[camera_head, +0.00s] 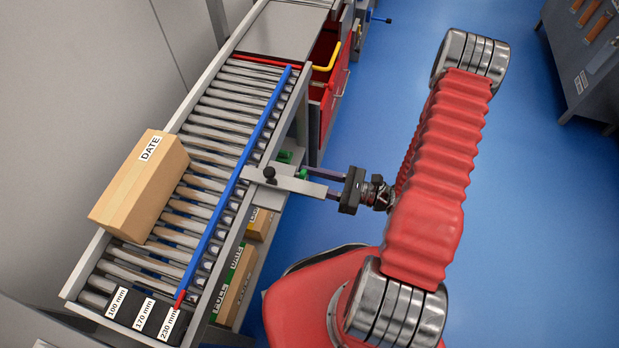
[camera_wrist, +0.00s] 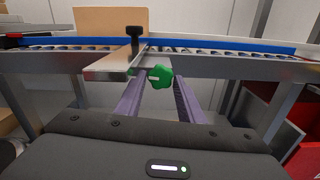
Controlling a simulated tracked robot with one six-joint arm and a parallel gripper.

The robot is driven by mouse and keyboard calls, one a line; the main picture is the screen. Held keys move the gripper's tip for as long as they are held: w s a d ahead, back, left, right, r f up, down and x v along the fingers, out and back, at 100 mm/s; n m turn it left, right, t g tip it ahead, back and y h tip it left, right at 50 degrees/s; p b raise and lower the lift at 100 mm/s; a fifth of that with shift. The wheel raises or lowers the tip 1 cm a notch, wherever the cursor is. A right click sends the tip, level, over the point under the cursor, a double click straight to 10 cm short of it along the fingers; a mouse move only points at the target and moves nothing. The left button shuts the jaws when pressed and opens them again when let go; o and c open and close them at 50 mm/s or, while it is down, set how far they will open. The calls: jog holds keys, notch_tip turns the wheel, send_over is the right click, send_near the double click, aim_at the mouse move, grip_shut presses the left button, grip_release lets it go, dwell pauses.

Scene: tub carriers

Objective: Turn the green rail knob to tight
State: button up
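The green rail knob (camera_wrist: 160,76) is lobed, with a short white mark on its left part. I cannot tell whether the tips reach past the knob; no contact shows. In the head view my gripper (camera_head: 321,182) points left at the conveyor's side.
A blue guide rail (camera_head: 235,183) runs along the rollers, its red end near the 230 mm block (camera_head: 167,325). A black knob (camera_head: 269,173) stands on the bracket. A DATE carton (camera_head: 140,190) lies left of the rail.

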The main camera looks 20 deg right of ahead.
jog(key=c, duration=0.7)
jog(key=shift+o, duration=0.2)
jog(key=shift+m, duration=1.6)
jog(key=o, duration=1)
jog(key=shift+o, duration=0.2)
jog(key=shift+n, duration=0.3)
